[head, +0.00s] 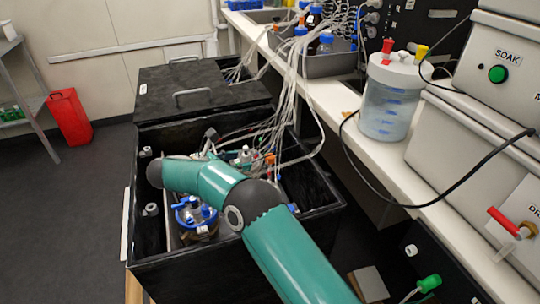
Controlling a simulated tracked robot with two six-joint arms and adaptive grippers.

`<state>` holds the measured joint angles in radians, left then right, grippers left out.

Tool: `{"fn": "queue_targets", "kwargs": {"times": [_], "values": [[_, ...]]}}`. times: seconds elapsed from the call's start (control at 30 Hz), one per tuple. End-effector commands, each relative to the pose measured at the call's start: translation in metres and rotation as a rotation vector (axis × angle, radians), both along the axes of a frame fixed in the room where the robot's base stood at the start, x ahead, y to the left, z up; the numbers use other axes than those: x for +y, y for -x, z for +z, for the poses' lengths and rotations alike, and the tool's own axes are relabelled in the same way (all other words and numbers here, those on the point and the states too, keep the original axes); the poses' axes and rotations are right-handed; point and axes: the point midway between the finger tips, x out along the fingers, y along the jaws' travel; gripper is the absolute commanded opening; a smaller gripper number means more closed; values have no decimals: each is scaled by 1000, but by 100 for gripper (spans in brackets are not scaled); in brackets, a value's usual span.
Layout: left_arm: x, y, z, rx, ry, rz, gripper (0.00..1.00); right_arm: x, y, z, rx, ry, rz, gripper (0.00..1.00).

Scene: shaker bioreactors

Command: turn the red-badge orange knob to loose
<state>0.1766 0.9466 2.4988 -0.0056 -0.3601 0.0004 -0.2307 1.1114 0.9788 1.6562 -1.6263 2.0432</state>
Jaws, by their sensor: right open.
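A small orange part (270,159), which may be the orange knob, shows inside the open black shaker box (215,262), among tubes and beyond my right arm. A red badge on it is too small to make out. My teal right arm reaches over the box from the lower right. My right gripper (211,134) shows only as a small dark shape behind the arm, left of the orange part and apart from it. It is open, and most of it is hidden. My left gripper is not in view.
A vessel with blue fittings (196,214) stands in the box, left of my arm. Pale tubes (290,95) run from the box up to the bench (345,125). A clear jar (390,98) and a black cable (385,198) are at the right. The black lid (200,85) lies behind.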

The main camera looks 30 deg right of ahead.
Motion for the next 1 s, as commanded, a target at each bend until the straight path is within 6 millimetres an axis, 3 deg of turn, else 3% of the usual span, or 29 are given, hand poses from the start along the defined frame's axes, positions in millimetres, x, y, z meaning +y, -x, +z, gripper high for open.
{"fn": "queue_targets", "kwargs": {"times": [0.5,0.73,1.0], "values": [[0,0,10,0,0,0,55,-99,-14,-41,2,0,-1,57],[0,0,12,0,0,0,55,-120,-18,-50,0,0,0,57],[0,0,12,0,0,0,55,-124,-19,-51,0,0,0,57]]}}
